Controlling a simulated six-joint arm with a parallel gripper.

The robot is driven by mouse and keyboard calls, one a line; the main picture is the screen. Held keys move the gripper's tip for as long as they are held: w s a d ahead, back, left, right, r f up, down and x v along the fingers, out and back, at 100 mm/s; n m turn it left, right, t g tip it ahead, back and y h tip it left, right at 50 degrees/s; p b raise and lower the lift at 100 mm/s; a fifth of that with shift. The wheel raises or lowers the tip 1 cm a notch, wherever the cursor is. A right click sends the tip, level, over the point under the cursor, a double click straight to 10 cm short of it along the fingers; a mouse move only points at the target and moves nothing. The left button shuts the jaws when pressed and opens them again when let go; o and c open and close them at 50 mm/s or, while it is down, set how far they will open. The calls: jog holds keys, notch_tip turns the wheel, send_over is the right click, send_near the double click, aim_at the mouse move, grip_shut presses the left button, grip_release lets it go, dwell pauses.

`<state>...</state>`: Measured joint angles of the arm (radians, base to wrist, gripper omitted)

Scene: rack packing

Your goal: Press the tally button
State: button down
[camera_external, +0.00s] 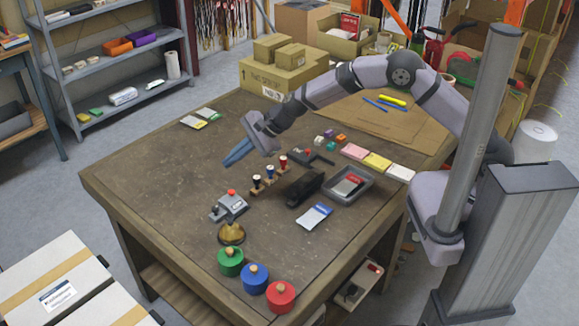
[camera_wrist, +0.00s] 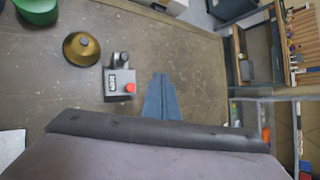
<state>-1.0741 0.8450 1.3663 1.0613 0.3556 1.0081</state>
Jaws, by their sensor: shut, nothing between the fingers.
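The tally counter (camera_external: 229,207) is a small grey box on the table with a red button (camera_external: 231,192) on it. In the wrist view the counter (camera_wrist: 116,80) shows a digit window, a dark knob and the red button (camera_wrist: 130,88). My gripper (camera_external: 228,161) is shut and empty, its blue fingers held above the table, behind the counter in the external view. In the wrist view my gripper (camera_wrist: 160,80) shows just right of the red button, apart from it. Nothing hides the button.
A brass bell (camera_external: 231,234) stands in front of the counter. Green (camera_external: 230,261), blue (camera_external: 255,278) and red (camera_external: 281,296) round containers stand near the front edge. A stamp rack (camera_external: 270,178) stands right of the counter. The table to the left is clear.

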jog(key=shift+f+b, duration=3.5)
jog(key=shift+f, duration=0.55)
jog(key=shift+f+b, duration=0.4)
jog(key=shift+f+b, duration=0.5)
jog(key=shift+f, duration=0.05)
jog(key=shift+r, duration=0.15)
jog(key=shift+r+p, duration=0.8)
jog(key=shift+p, duration=0.1)
jog(key=shift+r, duration=0.1)
jog(key=shift+r+p, duration=2.25)
jog(key=shift+r, duration=0.15)
